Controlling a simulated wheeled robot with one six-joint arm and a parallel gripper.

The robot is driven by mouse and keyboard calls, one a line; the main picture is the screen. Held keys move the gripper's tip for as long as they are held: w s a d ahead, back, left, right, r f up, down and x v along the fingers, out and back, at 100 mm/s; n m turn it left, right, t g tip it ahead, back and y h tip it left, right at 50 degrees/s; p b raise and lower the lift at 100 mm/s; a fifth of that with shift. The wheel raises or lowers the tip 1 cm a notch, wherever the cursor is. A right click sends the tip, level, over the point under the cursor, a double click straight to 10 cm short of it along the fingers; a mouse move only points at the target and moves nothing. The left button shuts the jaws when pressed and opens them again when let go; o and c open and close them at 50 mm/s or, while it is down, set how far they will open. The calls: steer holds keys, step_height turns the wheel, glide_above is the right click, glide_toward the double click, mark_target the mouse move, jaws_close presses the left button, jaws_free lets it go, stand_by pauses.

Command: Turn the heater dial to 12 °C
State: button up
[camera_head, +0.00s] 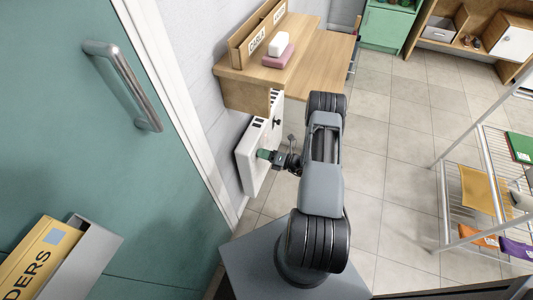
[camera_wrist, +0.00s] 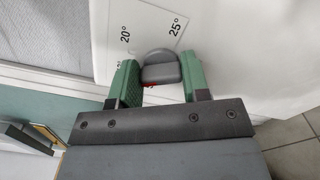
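The heater (camera_head: 247,161) is a white panel low on the wall, left of my arm in the head view. Its dial (camera_wrist: 160,68) is a dark grey knob in the wrist view, on a white face with printed marks (camera_wrist: 150,25). I read 20° and 25°; another mark is cut off at the left edge. A bit of red shows at the knob's lower edge. My gripper (camera_wrist: 161,78) has its green fingers on both sides of the knob, which fills the gap at the fingertips. In the head view, my gripper (camera_head: 264,154) is at the heater and hides the dial.
A wooden shelf (camera_head: 240,76) with a pink and white stack (camera_head: 278,52) overhangs the heater. A teal door (camera_head: 60,130) with a metal handle (camera_head: 123,83) is at left. A wire rack (camera_head: 470,195) stands at right. Tiled floor (camera_head: 395,130) is free between.

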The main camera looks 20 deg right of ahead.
steer(key=o, duration=0.5)
steer(key=shift+c, duration=0.2)
steer(key=p+v, duration=0.1)
steer(key=v, duration=1.3)
steer(key=shift+a, duration=0.1)
